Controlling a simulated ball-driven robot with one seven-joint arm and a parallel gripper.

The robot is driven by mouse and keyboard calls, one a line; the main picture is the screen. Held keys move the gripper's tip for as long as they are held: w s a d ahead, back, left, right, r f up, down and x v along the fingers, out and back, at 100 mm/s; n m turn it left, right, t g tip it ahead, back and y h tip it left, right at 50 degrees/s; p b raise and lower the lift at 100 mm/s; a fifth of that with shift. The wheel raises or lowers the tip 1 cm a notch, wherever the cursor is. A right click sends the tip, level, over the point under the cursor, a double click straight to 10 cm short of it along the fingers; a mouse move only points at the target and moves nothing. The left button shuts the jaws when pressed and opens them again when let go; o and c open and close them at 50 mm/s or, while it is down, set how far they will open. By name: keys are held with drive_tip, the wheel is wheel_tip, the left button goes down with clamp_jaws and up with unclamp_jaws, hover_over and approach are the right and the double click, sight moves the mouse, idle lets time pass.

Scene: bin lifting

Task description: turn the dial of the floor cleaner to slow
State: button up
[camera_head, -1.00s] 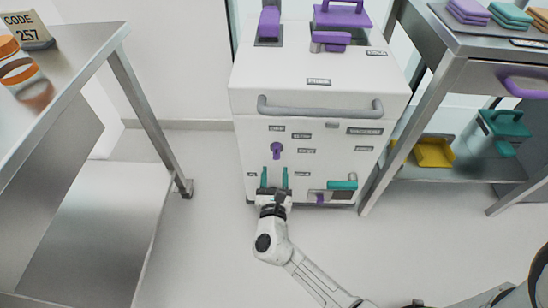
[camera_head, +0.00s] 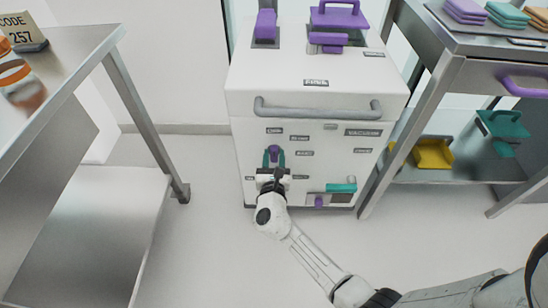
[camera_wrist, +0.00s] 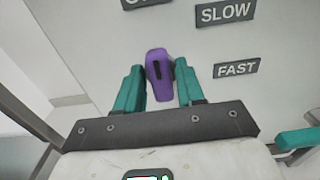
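The floor cleaner (camera_head: 318,100) is a white cabinet with a grey bar handle. Its purple dial (camera_head: 273,151) is on the front face and also shows in the wrist view (camera_wrist: 158,70), standing roughly upright with a dark mark. A SLOW label (camera_wrist: 226,12) is up and to the right of it, and a FAST label (camera_wrist: 236,69) is to its right. Another label at the top is cut off. My gripper (camera_head: 274,157) is open, with one teal finger on each side of the dial. Small gaps seem to show beside the dial; contact is unclear.
A teal handle (camera_head: 341,187) and a purple knob (camera_head: 319,202) are low on the cabinet's right. A steel table (camera_head: 60,75) stands left, and a steel shelf (camera_head: 455,70) stands close on the right. The floor in front is clear.

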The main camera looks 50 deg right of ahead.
clamp_jaws()
drive_tip(key=shift+f+m+b, duration=0.1)
drive_tip(key=shift+m+b, duration=0.2)
drive_tip(key=shift+b, duration=0.1)
drive_tip(key=m+b, duration=0.3)
drive_tip(key=b, duration=0.1)
drive_tip(key=shift+s+f, duration=0.1)
drive_tip(key=shift+f, duration=0.1)
drive_tip(key=m+b, duration=0.4)
drive_tip(key=shift+s+d, duration=0.15)
drive_tip(key=shift+m+b, duration=0.7)
drive_tip(key=shift+m, duration=0.3)
drive_tip(key=shift+s+d+r, duration=0.1)
drive_tip(key=shift+o, duration=1.4)
unclamp_jaws()
